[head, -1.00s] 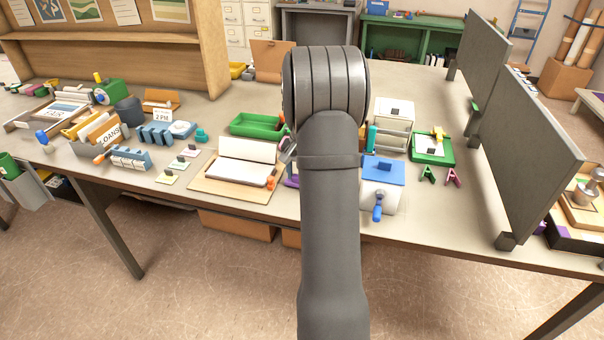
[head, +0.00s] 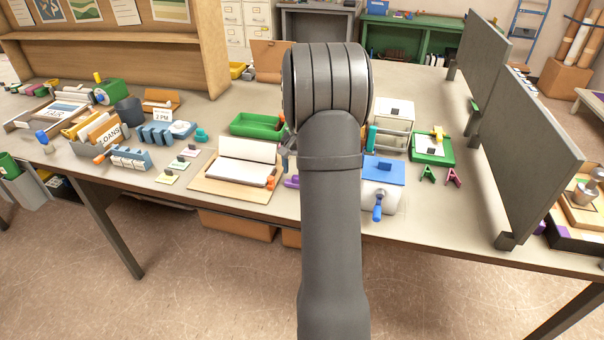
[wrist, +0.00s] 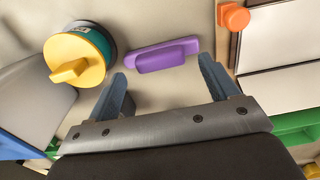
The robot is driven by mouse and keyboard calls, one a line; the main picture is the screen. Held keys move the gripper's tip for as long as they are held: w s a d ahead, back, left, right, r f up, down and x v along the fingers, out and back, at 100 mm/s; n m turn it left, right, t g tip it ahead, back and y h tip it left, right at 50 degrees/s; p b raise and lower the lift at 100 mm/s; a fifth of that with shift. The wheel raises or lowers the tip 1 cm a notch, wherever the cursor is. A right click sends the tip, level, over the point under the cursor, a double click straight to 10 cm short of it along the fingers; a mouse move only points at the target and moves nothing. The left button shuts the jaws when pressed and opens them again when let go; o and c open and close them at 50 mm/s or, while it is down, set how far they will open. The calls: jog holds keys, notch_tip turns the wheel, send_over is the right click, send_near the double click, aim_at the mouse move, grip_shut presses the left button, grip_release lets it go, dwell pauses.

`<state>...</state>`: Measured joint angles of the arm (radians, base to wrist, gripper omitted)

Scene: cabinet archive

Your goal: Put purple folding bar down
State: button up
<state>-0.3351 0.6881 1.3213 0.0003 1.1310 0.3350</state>
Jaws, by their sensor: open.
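The purple folding bar (wrist: 162,56) lies flat on the tabletop in the wrist view, just beyond my fingertips. In the head view a small part of the purple bar (head: 291,181) shows to the left of my arm, which hides the rest. My gripper is mostly hidden behind my arm there.
A round yellow-knobbed thing (wrist: 77,58) stands left of the bar in the wrist view. A wooden board with white sheets (head: 240,162) and an orange knob (wrist: 235,17) lies on the other side. A blue-topped roller (head: 383,170) is right of my arm.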

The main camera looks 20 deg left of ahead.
notch_tip(320, 180, up, 10)
dwell(0.3)
notch_tip(320, 180, down, 12)
jog(key=shift+r, duration=1.8)
